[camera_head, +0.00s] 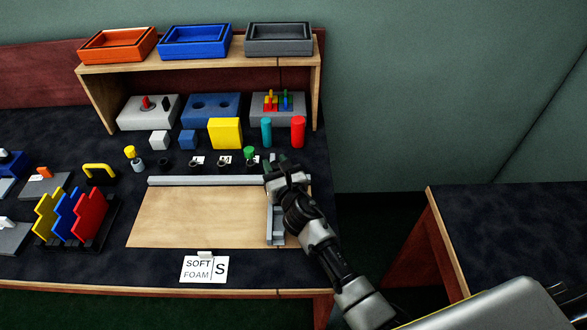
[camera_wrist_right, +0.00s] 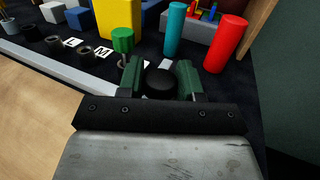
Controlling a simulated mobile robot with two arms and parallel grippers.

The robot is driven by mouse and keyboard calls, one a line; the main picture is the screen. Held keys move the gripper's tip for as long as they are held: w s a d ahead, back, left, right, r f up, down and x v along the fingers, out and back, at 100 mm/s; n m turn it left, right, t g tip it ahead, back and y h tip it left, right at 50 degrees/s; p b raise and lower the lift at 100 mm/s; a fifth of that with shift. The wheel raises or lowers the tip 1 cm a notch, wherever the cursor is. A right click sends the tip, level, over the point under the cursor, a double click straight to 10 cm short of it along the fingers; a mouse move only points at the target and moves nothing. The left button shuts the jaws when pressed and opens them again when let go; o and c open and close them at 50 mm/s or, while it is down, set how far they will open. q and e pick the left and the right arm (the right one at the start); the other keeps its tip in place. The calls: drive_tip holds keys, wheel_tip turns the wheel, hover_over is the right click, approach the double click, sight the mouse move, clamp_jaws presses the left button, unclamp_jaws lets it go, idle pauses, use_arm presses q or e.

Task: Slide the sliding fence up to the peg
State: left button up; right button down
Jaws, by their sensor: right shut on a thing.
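The sliding fence (camera_head: 276,225) is a grey bar across the right part of a wooden board (camera_head: 190,222). My right gripper (camera_head: 283,168) is above its far end. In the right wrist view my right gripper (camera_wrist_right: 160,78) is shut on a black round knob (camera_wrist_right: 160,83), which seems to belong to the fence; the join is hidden. A peg with a green top (camera_head: 249,152) stands behind the grey rail, left of the gripper; it also shows in the right wrist view (camera_wrist_right: 122,40). The fence is right of the peg. My left gripper is out of view.
A grey rail (camera_head: 200,181) runs along the board's back edge. Behind it are several black rings with letter cards. A teal cylinder (camera_head: 266,132) and a red cylinder (camera_head: 298,131) stand farther back. A "SOFT FOAM S" card (camera_head: 203,270) is at the front.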

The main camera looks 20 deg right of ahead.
sight(252, 156)
drive_tip(key=a, duration=0.2)
drive_tip(key=w+a+b, duration=0.1)
drive_tip(key=shift+a+f, duration=0.15)
drive_tip(key=shift+a, duration=0.25)
drive_tip(key=shift+w+a, duration=0.1)
drive_tip(key=shift+a, duration=0.25)
drive_tip(key=c, duration=0.8)
unclamp_jaws()
